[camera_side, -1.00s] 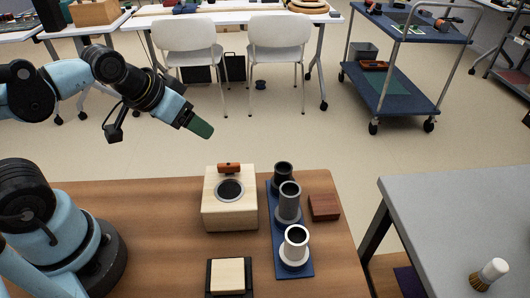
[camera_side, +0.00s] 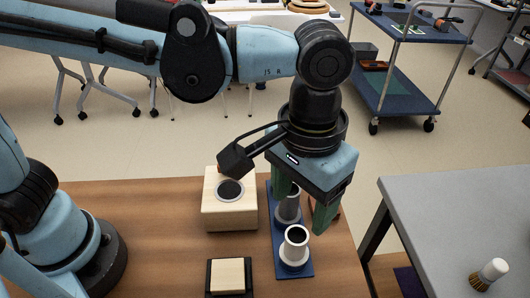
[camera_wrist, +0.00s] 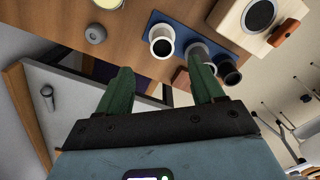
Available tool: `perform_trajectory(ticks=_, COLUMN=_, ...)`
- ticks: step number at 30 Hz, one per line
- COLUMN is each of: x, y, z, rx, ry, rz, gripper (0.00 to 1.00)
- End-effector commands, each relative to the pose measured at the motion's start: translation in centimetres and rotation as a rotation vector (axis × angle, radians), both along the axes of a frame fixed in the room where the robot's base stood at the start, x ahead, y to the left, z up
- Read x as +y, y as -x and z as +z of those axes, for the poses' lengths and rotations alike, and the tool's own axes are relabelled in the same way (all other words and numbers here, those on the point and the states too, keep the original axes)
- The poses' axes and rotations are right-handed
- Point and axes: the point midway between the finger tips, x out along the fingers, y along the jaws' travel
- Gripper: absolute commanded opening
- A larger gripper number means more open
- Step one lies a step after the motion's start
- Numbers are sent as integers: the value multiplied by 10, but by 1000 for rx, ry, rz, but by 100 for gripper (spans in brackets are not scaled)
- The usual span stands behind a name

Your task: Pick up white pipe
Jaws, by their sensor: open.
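The white pipe (camera_side: 296,246) stands upright at the near end of the blue tray (camera_side: 304,272). My gripper (camera_side: 300,212) points down with its green fingers apart and empty, above the tray and the pipes. In the wrist view the white pipe (camera_wrist: 161,47) shows past the fingertips, between them, apart from both. A grey pipe (camera_side: 288,211) stands behind the white one, partly covered by the gripper.
A pale wooden block (camera_side: 215,216) with a round dark hole stands left of the tray. A pale square block (camera_side: 228,274) on a black base lies nearer. A dark red block (camera_wrist: 181,79) is close to the tray. A grey table (camera_side: 450,210) stands right.

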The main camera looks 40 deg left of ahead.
Motion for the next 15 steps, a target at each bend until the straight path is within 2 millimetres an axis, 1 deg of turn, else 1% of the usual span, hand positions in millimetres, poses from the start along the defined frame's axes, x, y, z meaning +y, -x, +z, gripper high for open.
perform_trajectory(ticks=1, x=-3, y=2, z=-2, rx=4, ry=-5, rz=-2, gripper=67)
perform_trajectory(ticks=5, x=-4, y=2, z=-14, rx=7, ry=-7, rz=-1, gripper=67)
perform_trajectory(ticks=12, x=-4, y=2, z=-50, rx=6, ry=-6, rz=-1, gripper=67)
perform_trajectory(ticks=15, x=-3, y=1, z=-61, rx=5, ry=-6, rz=-1, gripper=67)
